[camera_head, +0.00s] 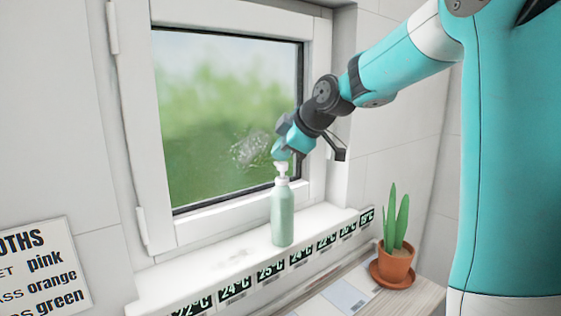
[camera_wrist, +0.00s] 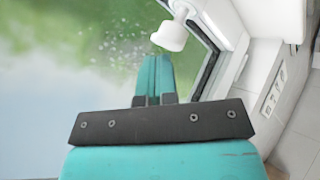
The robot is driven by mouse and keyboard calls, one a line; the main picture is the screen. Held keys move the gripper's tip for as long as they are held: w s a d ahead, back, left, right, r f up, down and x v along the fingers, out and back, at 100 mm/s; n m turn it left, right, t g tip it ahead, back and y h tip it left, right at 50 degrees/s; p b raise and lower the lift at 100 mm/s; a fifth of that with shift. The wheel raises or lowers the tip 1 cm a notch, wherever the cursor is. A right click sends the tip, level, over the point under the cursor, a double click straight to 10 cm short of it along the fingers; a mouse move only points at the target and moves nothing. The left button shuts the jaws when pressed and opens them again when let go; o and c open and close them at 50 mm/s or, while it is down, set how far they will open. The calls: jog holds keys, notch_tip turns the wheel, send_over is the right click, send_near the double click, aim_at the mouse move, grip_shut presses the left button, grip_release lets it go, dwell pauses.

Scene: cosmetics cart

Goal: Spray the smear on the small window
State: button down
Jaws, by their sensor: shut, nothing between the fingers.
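The small window (camera_head: 225,90) has a white frame. A whitish smear (camera_head: 250,148) with speckles is on the lower right of its pane; specks on the glass (camera_wrist: 115,45) also show in the wrist view. A pale green bottle (camera_head: 282,215) with a white pump head stands upright on the sill. My gripper (camera_head: 281,155) is shut and empty, its fingertips just above the pump head. In the wrist view the closed fingers (camera_wrist: 154,75) point at the white pump head (camera_wrist: 170,37); whether they touch it I cannot tell.
The white sill (camera_head: 210,260) carries a row of temperature labels (camera_head: 270,270) along its front. A potted plant (camera_head: 396,262) stands at the right on a wooden surface (camera_head: 325,300). A cloth-colour sign (camera_head: 45,268) hangs at the left. The sill left of the bottle is clear.

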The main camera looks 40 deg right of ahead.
jog(key=shift+r, duration=0.2)
jog(key=shift+r+p, duration=1.9)
jog(key=shift+r, duration=1.05)
jog(key=shift+f, duration=0.1)
